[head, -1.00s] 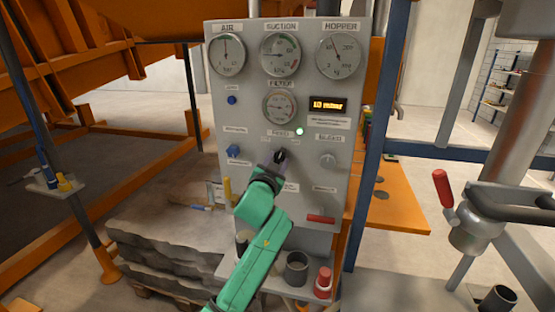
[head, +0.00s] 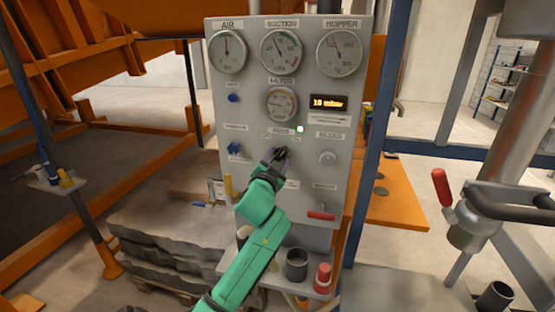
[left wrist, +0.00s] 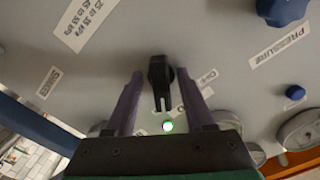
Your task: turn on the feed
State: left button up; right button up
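The black feed knob (left wrist: 160,76) sits on the grey control panel (head: 225,118), with a white line on its lower end in the left wrist view. My left gripper (head: 278,158) is at the panel below the lit green lamp (head: 300,129). In the left wrist view its two purple fingers (left wrist: 160,100) stand on either side of the knob with a gap on both sides, so it is open. In the head view the gripper partly hides the knob. The green lamp also shows in the left wrist view (left wrist: 167,126). My right gripper is not in view.
Dials for air (head: 227,50), suction (head: 281,51), hopper (head: 339,53) and filter (head: 281,104) and an orange-lit display (head: 328,102) are on the panel. Blue knobs (head: 234,149), a grey knob (head: 328,158) and a red lever (head: 321,216) stand out near the gripper.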

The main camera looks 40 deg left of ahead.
pick_arm(q)
jog(key=shift+s+d+r, duration=0.1)
jog(key=shift+d, duration=0.05)
jog(key=shift+s+d+f, duration=0.15)
jog(key=shift+s+f, duration=0.05)
jog(key=shift+s, duration=0.1)
jog(key=p+v, duration=0.1)
jog(key=v, duration=1.3)
jog(key=shift+r+p, duration=0.25)
jog(key=shift+p, duration=0.15)
